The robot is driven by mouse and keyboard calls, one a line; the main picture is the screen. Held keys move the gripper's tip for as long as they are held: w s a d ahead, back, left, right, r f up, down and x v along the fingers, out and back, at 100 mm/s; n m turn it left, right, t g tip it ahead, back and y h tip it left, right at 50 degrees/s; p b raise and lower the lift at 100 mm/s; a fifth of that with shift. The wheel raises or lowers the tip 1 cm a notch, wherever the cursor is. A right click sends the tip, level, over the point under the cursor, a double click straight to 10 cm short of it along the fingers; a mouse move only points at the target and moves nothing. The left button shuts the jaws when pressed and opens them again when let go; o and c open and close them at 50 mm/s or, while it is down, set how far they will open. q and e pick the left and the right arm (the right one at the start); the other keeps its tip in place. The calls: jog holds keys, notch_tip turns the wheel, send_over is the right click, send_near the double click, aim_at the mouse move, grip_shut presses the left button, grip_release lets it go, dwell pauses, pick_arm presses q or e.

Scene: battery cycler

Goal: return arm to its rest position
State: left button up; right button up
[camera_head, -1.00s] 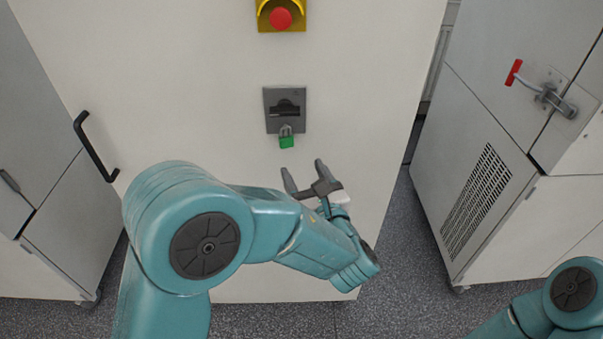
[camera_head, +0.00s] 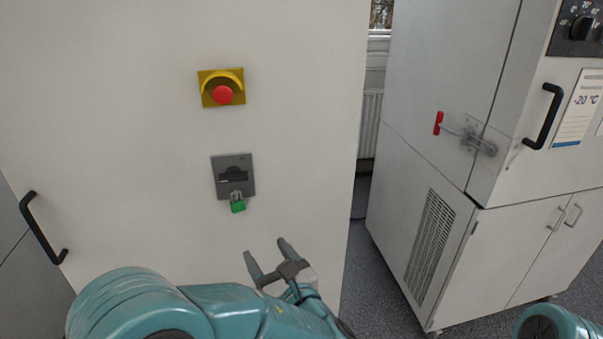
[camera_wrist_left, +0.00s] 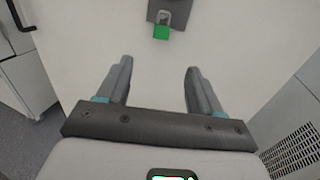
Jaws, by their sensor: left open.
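My left arm (camera_head: 230,312) comes in from the lower left of the head view. Its gripper (camera_head: 267,254) is open and empty in front of the white cabinet (camera_head: 120,130). It is below and right of the grey switch (camera_head: 232,175) with a green padlock (camera_head: 237,202) hanging from it. In the left wrist view the two fingers (camera_wrist_left: 160,85) are spread with nothing between them, and the green padlock (camera_wrist_left: 161,32) shows beyond them, apart from the fingertips. Only a teal joint of my right arm (camera_head: 555,325) shows at the lower right; its gripper is out of view.
A red emergency button (camera_head: 223,94) on a yellow plate is above the switch. A black handle (camera_head: 42,228) is at the left. A second cabinet (camera_head: 400,160) with a red-handled latch (camera_head: 465,133) stands at the right. A narrow gap with grey floor (camera_head: 370,290) separates the cabinets.

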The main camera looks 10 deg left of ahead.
pick_arm(q)
jog(key=s+a+f+n+g+h, duration=0.2)
jog(key=s+a+f+n+g, duration=0.3)
jog(key=f, duration=0.7)
jog(key=s+a+f+g+h, duration=0.1)
jog(key=s+a+f+g, duration=0.1)
jog(key=s+f+g, duration=0.75)
jog(key=s+d+f+n+h, duration=0.3)
jog(key=s+f+n+h, duration=0.2)
jog(key=n, duration=0.8)
jog(key=s+d+f+n+h, duration=0.3)
jog(key=s+f+n+h, duration=0.2)
jog(key=f+n, duration=0.5)
jog(key=n+h, duration=0.1)
jog(key=n, duration=0.2)
jog(key=shift+d+f+t, duration=0.1)
jog(key=shift+t, duration=0.15)
